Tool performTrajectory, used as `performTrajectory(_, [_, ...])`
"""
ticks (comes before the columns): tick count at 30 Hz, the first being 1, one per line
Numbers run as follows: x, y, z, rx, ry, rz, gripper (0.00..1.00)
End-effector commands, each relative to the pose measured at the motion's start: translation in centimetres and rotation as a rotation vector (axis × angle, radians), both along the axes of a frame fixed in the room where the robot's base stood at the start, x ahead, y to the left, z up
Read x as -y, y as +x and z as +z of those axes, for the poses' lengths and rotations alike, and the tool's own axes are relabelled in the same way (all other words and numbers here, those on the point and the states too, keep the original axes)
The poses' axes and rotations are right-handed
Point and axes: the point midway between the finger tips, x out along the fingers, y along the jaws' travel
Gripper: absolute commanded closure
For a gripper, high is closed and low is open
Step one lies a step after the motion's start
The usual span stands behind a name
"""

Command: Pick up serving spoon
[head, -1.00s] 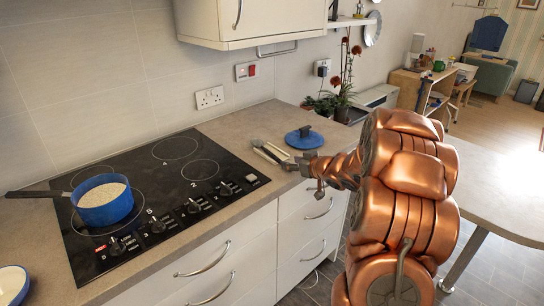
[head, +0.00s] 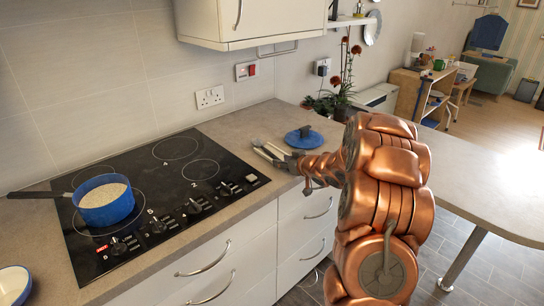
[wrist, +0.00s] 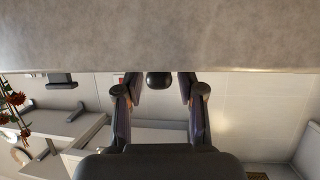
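My gripper (head: 268,150) is low over the counter, right of the hob, with its fingers pointing left. In the wrist view my gripper (wrist: 158,92) is open, with a wide gap between its two dark fingers. A small dark rounded item (wrist: 158,79) shows between the fingertips at the edge of the grey surface. I cannot tell whether it is the serving spoon, and no finger visibly grips it. I cannot make out a serving spoon clearly in the head view; the gripper and arm cover part of the counter there.
A blue lid (head: 304,138) lies on the counter just behind my gripper. A blue pan (head: 105,205) stands on the black hob (head: 165,200) at left. A blue-rimmed dish (head: 12,284) is at the lower left. A wall cabinet (head: 255,20) hangs above; drawers (head: 235,265) are below.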

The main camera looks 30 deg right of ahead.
Motion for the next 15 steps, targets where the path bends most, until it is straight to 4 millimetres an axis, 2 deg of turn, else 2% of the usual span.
performTrajectory(1, [0.01,-0.01,-0.01,0.000,0.000,0.000,0.70])
performTrajectory(10, [0.00,-0.02,0.00,0.000,0.000,0.000,1.00])
performTrajectory(15, [0.00,-0.02,0.01,0.000,0.000,0.000,1.00])
